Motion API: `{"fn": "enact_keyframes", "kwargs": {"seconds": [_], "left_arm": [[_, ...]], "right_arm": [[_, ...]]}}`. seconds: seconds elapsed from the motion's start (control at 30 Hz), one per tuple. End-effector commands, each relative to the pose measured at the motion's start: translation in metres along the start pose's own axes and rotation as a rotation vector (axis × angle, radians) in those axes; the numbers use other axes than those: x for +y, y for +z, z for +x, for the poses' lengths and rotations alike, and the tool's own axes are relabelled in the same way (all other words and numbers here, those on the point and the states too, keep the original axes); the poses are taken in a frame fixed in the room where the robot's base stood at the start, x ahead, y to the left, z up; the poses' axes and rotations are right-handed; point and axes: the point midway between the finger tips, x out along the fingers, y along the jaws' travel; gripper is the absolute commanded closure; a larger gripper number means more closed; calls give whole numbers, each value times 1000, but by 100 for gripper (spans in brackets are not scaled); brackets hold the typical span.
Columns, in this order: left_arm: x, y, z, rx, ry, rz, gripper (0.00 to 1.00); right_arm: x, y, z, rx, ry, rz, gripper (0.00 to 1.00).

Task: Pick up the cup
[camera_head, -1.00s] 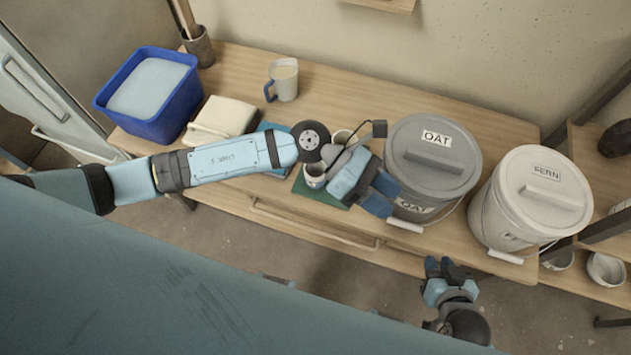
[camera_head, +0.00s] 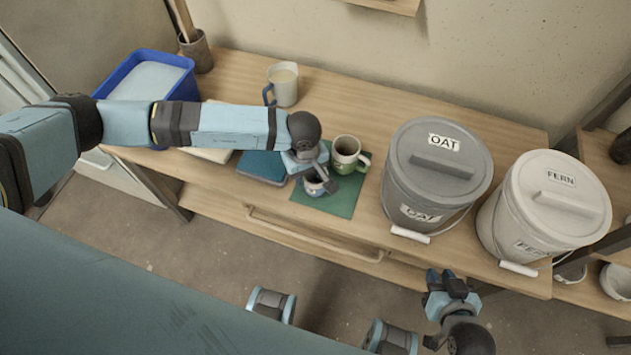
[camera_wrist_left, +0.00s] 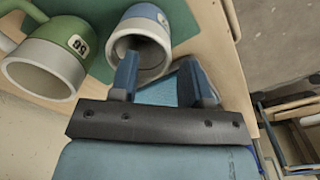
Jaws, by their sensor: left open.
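A green cup with a pale rim (camera_head: 347,155) stands on a green mat (camera_head: 343,203); it also shows at the left of the left wrist view (camera_wrist_left: 45,62). A smaller blue-and-white cup (camera_head: 314,186) sits near the mat's left edge, partly hidden by my left gripper (camera_head: 306,166). In the left wrist view the open fingers of my left gripper (camera_wrist_left: 160,80) point toward this blue-and-white cup (camera_wrist_left: 142,42), one finger overlapping its rim. I cannot tell if they touch. A pale mug with a blue handle (camera_head: 285,84) stands farther back. My right gripper (camera_head: 451,284) hangs in front of the table.
Right of the mat stand a grey OAT bucket (camera_head: 437,175) and a white FERN bucket (camera_head: 545,210). A blue tub (camera_head: 130,68) is at the left, partly behind my left arm. A blue flat item (camera_head: 262,167) lies beside the mat. The table's back middle is clear.

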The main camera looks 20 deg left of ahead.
Motion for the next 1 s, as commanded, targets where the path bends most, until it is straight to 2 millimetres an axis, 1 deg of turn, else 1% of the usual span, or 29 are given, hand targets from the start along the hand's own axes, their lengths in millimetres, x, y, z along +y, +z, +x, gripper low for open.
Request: {"fn": "enact_keyframes", "kwargs": {"seconds": [0.03, 0.17, 0.27, 0.4, 0.5, 0.6, 0.77, 0.8, 0.97, 1.0], "left_arm": [[0, 0, 4, 0, 0, -1, 57], [0, 0, 12, -1, 1, -1, 57], [-2, 0, 25, -2, -2, -1, 57], [-4, 0, 47, -3, -1, -2, 57], [-4, 0, 57, -1, 0, -2, 57], [-4, -1, 60, 0, 0, -1, 57], [-4, -1, 60, -1, 1, -1, 57], [-4, -1, 60, -1, 1, -1, 59], [-4, -1, 60, -1, 1, -1, 96], [-4, -1, 60, -1, 1, -1, 100]], "right_arm": [[1, 0, 0, -1, 0, -3, 74], [1, 1, 0, -2, 0, -5, 74], [1, 1, -1, -3, 0, -5, 74], [0, 2, -1, -4, -1, -3, 74], [-2, 3, -1, -6, -3, 1, 74], [-4, 4, -1, -8, -4, 5, 74], [-6, 4, -1, -8, -4, 11, 74], [-6, 4, -1, -8, -4, 12, 74], [-6, 4, -1, -8, -4, 12, 74], [-6, 4, -1, -7, -4, 11, 74]]}}
